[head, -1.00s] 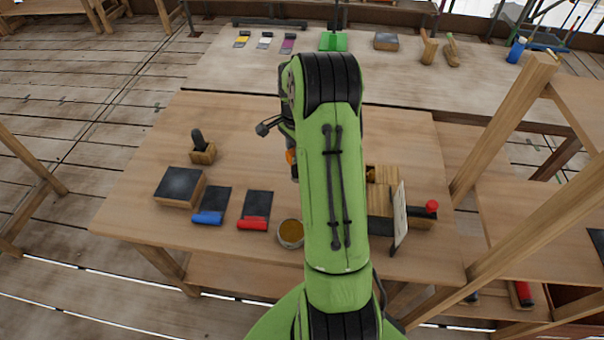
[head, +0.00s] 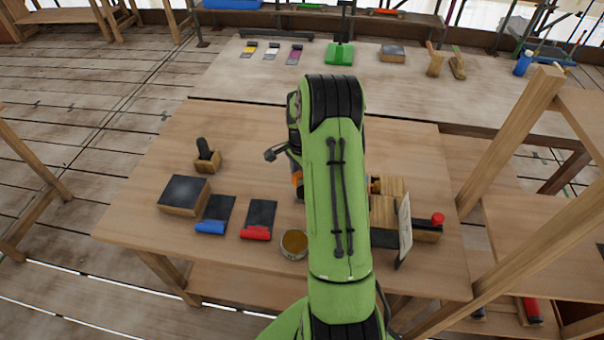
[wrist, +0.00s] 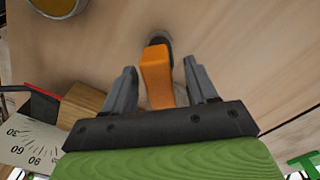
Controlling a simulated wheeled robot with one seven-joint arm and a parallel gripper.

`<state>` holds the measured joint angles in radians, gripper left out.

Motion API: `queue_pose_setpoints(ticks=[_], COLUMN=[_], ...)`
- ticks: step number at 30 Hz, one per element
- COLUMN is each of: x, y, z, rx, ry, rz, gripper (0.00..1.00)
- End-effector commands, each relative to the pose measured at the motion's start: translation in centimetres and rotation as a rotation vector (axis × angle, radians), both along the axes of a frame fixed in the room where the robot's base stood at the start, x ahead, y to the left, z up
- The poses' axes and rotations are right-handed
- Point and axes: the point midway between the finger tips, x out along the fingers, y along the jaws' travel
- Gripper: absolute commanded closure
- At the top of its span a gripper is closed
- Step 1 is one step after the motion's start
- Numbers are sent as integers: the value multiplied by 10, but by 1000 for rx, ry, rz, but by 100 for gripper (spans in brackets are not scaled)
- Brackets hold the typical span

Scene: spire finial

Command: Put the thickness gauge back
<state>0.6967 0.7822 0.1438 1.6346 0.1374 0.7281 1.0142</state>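An orange piece (wrist: 157,75) with a dark rounded end lies between the two fingers of my gripper (wrist: 160,66) in the wrist view. A gap shows on each side of it, so my gripper looks open around it and not clamped. In the head view a bit of orange (head: 297,178) shows at the left edge of my arm, which hides most of the gripper. I cannot tell for sure whether this orange piece is the thickness gauge. A wooden block with a black upright part (head: 207,155) stands at the table's left.
On the table (head: 250,130) are a dark-topped block (head: 184,195), blue-edged (head: 214,214) and red-edged (head: 259,219) dark plates, and a round tin (head: 293,244). A white angle-marked plate (head: 404,230) stands upright at right, beside wooden blocks (head: 388,210). The table's back left is clear.

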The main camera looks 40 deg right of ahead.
Motion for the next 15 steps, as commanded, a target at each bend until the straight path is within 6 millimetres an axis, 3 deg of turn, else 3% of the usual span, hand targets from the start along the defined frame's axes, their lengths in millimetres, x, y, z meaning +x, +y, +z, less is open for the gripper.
queue_pose_setpoints(ticks=[4, 7, 15], x=[0, 1, 1], y=[0, -1, -1], z=[3, 18, 90], rx=[0, -4, -5], ry=[0, -5, -4], rz=[0, 0, 1], gripper=[43, 43, 43])
